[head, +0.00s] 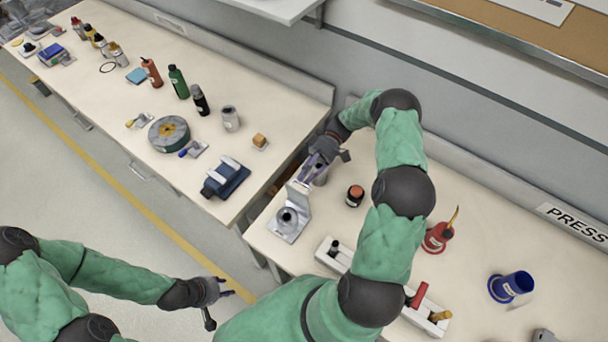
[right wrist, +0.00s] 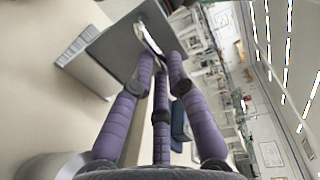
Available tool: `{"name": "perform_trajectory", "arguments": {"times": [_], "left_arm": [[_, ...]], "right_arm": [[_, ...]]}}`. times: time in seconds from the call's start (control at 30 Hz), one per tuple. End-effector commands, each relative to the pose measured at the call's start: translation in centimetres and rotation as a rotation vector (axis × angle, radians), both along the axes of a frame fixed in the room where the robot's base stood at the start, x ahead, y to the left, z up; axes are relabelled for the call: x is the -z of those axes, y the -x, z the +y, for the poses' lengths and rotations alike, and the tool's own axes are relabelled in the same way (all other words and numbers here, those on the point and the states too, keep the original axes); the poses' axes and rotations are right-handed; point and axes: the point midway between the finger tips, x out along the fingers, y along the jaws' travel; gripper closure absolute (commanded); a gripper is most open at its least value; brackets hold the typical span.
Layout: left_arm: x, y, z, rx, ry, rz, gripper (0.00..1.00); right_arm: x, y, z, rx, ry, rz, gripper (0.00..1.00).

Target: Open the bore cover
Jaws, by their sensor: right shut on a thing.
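A grey metal fixture (head: 285,222) with a round bore stands at the left end of the right-hand bench. Its flat cover (head: 299,197) stands raised at the back of the base, so the bore shows from above. My right gripper (head: 308,170) is at the cover's upper edge. In the right wrist view, its purple fingers (right wrist: 160,68) are shut on the grey cover (right wrist: 122,52) near a pale slot or handle; the exact contact is partly hidden. My left gripper (head: 223,291) is open and empty over the floor, in front of the benches.
A white tray (head: 333,255) lies in front, partly behind my right arm. A blue vise-like block (head: 226,178) sits on the left bench, across a gap.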

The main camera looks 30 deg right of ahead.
Motion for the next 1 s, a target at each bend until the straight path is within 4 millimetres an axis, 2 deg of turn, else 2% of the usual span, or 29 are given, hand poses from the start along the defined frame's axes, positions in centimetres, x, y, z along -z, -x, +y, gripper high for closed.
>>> {"name": "perform_trajectory", "arguments": {"times": [0.17,0.2,0.27,0.3,0.67,0.77,1.0], "left_arm": [[0.0,0.0,0.0,0.0,0.0,0.0,0.6],[0.0,0.0,0.0,0.0,0.0,0.0,0.6],[0.0,0.0,0.0,0.0,0.0,0.0,0.6],[0.0,0.0,0.0,0.0,0.0,0.0,0.6],[0.0,0.0,0.0,0.0,0.0,0.0,0.6],[0.0,0.0,0.0,0.0,0.0,0.0,0.6],[0.0,0.0,0.0,0.0,0.0,0.0,0.6]], "right_arm": [[0.1,0.1,0.0,-0.003,0.0,0.002,1.0],[0.1,0.1,0.0,-0.003,0.0,0.002,0.81],[0.1,0.1,0.0,-0.003,0.0,0.002,0.64],[0.1,0.1,0.0,-0.002,0.0,0.001,0.6],[0.0,-0.1,-0.3,0.0,0.001,0.0,0.6],[0.0,-0.5,-1.1,0.001,0.003,-0.001,0.6],[-0.4,-1.9,-4.6,0.0,0.002,0.0,0.6]]}}
